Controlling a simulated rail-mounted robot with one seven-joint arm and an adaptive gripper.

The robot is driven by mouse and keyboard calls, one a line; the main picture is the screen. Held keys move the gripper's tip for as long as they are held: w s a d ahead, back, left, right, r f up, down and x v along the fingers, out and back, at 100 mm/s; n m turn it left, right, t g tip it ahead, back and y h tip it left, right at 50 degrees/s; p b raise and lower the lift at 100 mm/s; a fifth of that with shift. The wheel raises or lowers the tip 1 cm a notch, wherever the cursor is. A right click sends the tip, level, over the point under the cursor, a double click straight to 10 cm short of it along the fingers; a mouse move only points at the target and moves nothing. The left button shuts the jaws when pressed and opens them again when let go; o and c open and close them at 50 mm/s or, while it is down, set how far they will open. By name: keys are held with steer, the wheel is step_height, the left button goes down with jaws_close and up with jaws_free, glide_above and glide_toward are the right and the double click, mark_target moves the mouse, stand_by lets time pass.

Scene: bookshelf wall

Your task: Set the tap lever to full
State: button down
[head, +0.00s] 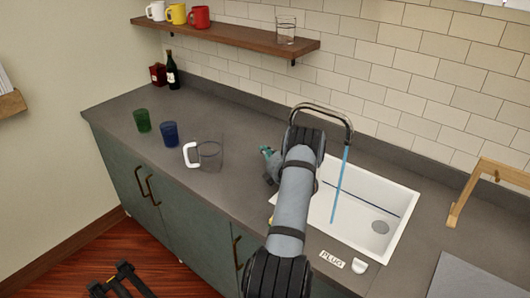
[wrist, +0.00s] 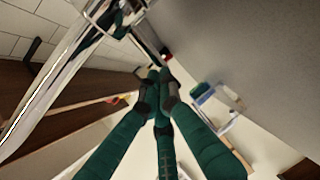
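The chrome tap (head: 322,107) arches over the white sink (head: 375,205) in the head view. A blue stream of water (head: 340,185) runs from its spout into the basin. In the wrist view, chrome tap parts (wrist: 75,75) fill the upper left, close to my gripper. I cannot clearly make out the lever; my arm hides the tap's base in the head view. My gripper (wrist: 156,82) has teal fingers that meet at the tips, with nothing visible between them. In the head view only a teal bit of my gripper (head: 267,152) shows, left of the tap.
A clear pitcher with a white handle (head: 209,156), a blue cup (head: 169,134) and a green cup (head: 142,121) stand on the counter to the left. A wooden shelf (head: 225,33) with mugs hangs above. A wooden stand (head: 480,188) is right of the sink.

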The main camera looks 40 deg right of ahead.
stand_by(0.3)
steer(key=s+a+r+b, duration=0.1)
steer(key=s+a+r, duration=0.1)
steer(key=s+a, duration=0.6)
steer(key=a, duration=0.3)
steer(key=shift+r+b, duration=0.35)
steer(key=shift+r, duration=0.05)
steer(key=shift+s, duration=0.1)
steer(key=w+d+f, duration=0.1)
steer(key=w+d, duration=0.1)
steer(key=d, duration=0.1)
steer(key=w+d+f+p, duration=0.1)
steer(key=w+d, duration=0.2)
steer(key=d, duration=0.1)
steer(key=w+d, duration=0.3)
steer(key=d, duration=0.1)
steer(key=shift+f+p, duration=0.4)
steer(key=shift+a, duration=0.1)
